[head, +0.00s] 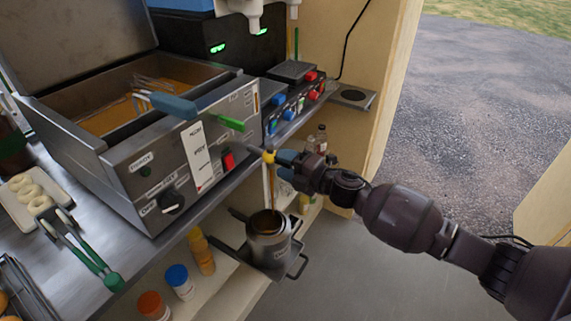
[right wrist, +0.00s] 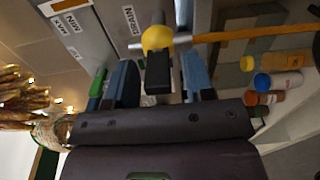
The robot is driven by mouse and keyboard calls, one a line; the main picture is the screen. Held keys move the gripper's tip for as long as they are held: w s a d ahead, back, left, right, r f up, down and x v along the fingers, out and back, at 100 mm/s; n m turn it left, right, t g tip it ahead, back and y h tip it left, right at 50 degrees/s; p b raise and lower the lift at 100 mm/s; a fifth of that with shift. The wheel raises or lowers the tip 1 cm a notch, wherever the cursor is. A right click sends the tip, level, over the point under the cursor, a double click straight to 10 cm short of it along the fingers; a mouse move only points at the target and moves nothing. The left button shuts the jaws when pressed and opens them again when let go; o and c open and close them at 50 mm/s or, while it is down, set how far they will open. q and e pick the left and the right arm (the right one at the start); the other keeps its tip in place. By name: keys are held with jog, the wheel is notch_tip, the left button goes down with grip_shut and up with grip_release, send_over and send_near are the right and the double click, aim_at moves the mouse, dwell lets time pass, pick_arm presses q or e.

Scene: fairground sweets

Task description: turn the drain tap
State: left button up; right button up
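The drain tap (head: 268,157) has a yellow body and sits at the lower front of the steel fryer (head: 135,172). In the right wrist view its yellow body (right wrist: 157,39) has a black lever (right wrist: 158,75) pointing toward my gripper. A brown-orange stream of oil (head: 272,187) runs from the tap into a steel pot (head: 268,246) below; the stream also shows in the right wrist view (right wrist: 255,34). My right gripper (head: 287,164) is at the tap. In the right wrist view its blue-grey fingers (right wrist: 160,84) stand apart on either side of the lever, with gaps visible. My left gripper is out of view.
A basket with a blue handle (head: 172,105) rests in the fryer. Several bottles and jars, one blue-capped (head: 180,282), stand on the shelf beside the pot. Green tongs (head: 95,262) lie on the counter at left. The floor (head: 345,270) to the right is clear.

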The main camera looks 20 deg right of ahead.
jog(key=v, duration=1)
jog(key=shift+s+d+p, duration=0.25)
jog(key=shift+s+p, duration=0.05)
jog(key=shift+p, duration=0.15)
